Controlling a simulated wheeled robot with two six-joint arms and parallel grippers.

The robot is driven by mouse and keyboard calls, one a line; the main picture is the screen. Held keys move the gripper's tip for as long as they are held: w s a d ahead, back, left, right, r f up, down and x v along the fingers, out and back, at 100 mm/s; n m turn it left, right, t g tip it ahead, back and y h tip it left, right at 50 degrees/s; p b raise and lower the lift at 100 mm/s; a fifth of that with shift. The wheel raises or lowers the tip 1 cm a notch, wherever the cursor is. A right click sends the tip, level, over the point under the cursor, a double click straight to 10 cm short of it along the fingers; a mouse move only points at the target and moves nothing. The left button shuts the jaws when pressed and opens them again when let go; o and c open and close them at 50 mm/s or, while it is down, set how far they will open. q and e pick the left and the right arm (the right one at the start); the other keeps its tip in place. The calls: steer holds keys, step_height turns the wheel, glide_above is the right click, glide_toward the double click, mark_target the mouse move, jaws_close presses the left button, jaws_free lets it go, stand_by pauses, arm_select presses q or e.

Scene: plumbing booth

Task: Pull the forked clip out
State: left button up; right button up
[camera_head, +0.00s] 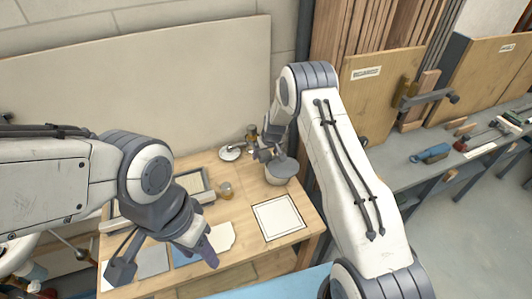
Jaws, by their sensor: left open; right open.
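I cannot make out the forked clip at this size. A small upright brass-coloured fitting (251,132) stands at the back of the wooden table, beside a round metal disc (231,153). My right gripper (262,153) is open close to this fitting, on its near right side. Whether it touches the fitting is unclear, and my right forearm and wrist hide part of that area. My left gripper (204,247) is open above the front left of the table, well away from the fitting.
A grey-lidded pot (281,171) stands right beside my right gripper. A small brass cup (225,190), a framed tray (196,184) and a black-edged white square (278,218) are on the wooden table (254,247). A grey bench (395,172) stands at right.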

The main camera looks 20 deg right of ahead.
steer(key=shift+r, duration=0.1)
arm_select(q)
step_height(320, 180, down, 2)
steer(key=shift+f+b, duration=0.15)
steer(key=shift+b, duration=1)
arm_select(e)
steer(key=v, duration=1)
steer(key=shift+s+r, duration=0.15)
